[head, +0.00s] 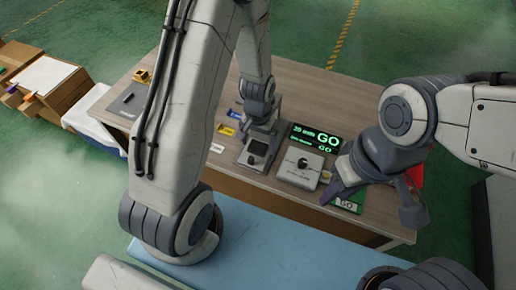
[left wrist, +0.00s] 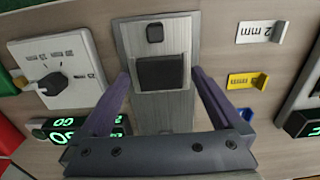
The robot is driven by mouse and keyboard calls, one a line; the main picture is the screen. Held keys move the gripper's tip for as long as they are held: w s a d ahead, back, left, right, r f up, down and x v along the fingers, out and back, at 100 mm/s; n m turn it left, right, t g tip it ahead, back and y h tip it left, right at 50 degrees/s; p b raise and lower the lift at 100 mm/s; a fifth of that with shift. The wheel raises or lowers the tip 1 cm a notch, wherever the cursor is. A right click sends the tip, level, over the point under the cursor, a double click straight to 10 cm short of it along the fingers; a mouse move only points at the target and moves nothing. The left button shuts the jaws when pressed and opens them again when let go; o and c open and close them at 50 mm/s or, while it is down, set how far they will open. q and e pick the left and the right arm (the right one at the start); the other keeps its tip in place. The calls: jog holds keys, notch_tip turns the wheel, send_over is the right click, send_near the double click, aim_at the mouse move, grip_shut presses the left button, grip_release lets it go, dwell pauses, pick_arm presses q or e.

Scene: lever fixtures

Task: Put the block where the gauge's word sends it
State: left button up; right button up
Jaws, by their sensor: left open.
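A dark square block (left wrist: 160,72) appears to sit on a grey metal fixture (left wrist: 130,45); in the head view the fixture (head: 243,159) is partly behind my left gripper (head: 262,130). In the left wrist view my left gripper (left wrist: 162,82) is open, one finger on each side of the fixture around the dark block. I cannot tell if the fingers touch it. A black display (head: 316,138) shows "GO" in green. A green place marked GO (head: 346,203) lies at the table's right, below my open, empty right gripper (head: 374,203). A red patch (head: 415,174) is partly hidden behind it.
A pale box with a dark knob (head: 300,170) stands between the fixture and the green place. Small yellow (left wrist: 246,80) and white (left wrist: 262,32) labelled pieces lie beside the fixture. A dark tray (head: 127,100) is at the table's left. My left arm hides the table's middle left.

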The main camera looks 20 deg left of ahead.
aim_at(258, 146)
pick_arm(q)
jog(key=c, duration=1)
jog(key=shift+r+p, duration=2.8)
jog(key=shift+r, duration=0.2)
